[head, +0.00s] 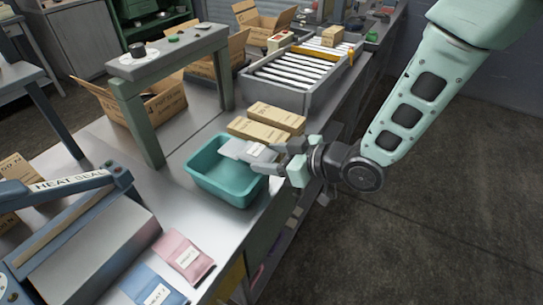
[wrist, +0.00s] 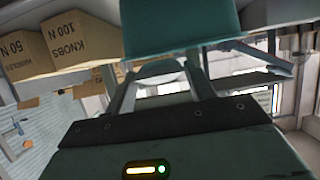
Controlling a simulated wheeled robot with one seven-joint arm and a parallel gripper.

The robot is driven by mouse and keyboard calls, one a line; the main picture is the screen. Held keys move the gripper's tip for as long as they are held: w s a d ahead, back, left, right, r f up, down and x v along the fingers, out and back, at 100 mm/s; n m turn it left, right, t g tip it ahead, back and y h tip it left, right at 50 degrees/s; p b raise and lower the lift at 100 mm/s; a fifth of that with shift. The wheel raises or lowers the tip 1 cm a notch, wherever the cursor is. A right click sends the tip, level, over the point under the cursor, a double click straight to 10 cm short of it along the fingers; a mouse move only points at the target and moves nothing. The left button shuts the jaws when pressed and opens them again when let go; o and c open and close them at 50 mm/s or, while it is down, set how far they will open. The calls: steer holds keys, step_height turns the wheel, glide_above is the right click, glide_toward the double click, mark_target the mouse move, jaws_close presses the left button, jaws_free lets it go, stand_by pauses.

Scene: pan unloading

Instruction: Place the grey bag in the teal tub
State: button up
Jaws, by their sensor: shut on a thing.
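The teal tub (head: 206,186) stands on the metal bench, and its wall fills the top of the wrist view (wrist: 180,28). My gripper (head: 262,155) reaches in from the right, over the tub's far right rim. It is shut on the grey bag (head: 238,149), a pale flat packet with a white label. The bag is over the far part of the tub's opening, at about rim height; I cannot tell whether it touches the tub. In the wrist view the two fingers point toward the tub, and the bag is hard to make out between them.
Two cardboard boxes (head: 270,118) lie just behind the tub. A pink bag (head: 183,256) and a blue bag (head: 152,289) lie in front. A heat sealer (head: 85,235) stands at left, a green-legged stand (head: 140,125) behind left, a roller conveyor (head: 300,72) farther back.

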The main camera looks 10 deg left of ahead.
steer(key=shift+f+b, duration=0.3)
steer(key=shift+f, duration=0.05)
steer(key=o, duration=1)
steer(key=shift+o, duration=0.2)
steer(key=shift+r+p, duration=0.5)
steer(key=shift+p, duration=0.05)
steer(key=b+v, duration=0.1)
steer(key=v, duration=1.1)
steer(key=shift+r+b, duration=0.2)
steer(key=shift+b, duration=0.15)
